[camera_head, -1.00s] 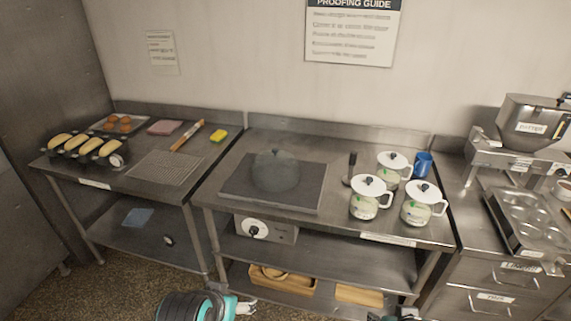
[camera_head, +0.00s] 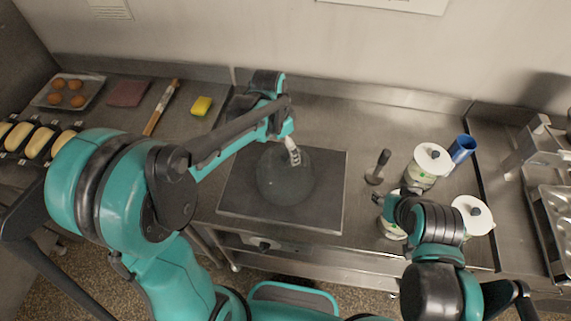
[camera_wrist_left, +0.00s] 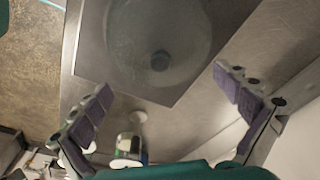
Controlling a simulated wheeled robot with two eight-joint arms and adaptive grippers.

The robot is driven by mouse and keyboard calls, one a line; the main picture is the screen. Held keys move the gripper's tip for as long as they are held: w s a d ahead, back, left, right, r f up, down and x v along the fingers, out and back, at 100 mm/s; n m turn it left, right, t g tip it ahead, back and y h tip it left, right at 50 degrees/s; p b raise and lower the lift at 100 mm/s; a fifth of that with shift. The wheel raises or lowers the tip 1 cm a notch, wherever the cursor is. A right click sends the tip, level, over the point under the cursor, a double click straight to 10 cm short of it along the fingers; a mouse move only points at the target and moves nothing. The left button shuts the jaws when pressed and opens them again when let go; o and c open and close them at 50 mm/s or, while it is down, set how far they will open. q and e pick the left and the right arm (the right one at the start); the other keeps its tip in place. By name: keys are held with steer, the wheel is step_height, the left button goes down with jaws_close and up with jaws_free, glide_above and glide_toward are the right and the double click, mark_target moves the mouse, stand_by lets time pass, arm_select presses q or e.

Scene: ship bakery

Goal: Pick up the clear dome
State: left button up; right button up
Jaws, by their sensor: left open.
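The clear dome (camera_head: 285,185) sits on a dark square slab (camera_head: 328,213) on the steel table. In the left wrist view the dome (camera_wrist_left: 135,35) shows its round dark knob (camera_wrist_left: 160,61). My left gripper (camera_head: 293,152) is over the dome's far side in the head view. In the left wrist view its purple-padded fingers (camera_wrist_left: 162,80) are spread wide, with nothing between them. The dome's knob lies just ahead of the gap, and I see no contact. My right gripper (camera_head: 383,202) is beside the white-lidded jars; its fingers are too small to read.
White-lidded jars (camera_head: 433,158), a dark upright-handled tool (camera_head: 376,170) and a blue cup (camera_head: 461,149) stand right of the slab. Bare steel shows behind the slab.

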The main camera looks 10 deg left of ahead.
mark_target(284, 157)
arm_select(q)
steer(key=f, duration=0.3)
steer(key=f+b, duration=0.1)
steer(key=f, duration=0.1)
steer(key=shift+w+f, duration=0.25)
steer(key=shift+f, duration=0.05)
steer(key=shift+s+d, duration=0.1)
steer(key=c, duration=1.2)
steer(key=shift+s+r, duration=0.15)
steer(key=shift+s, duration=0.2)
jaws_close()
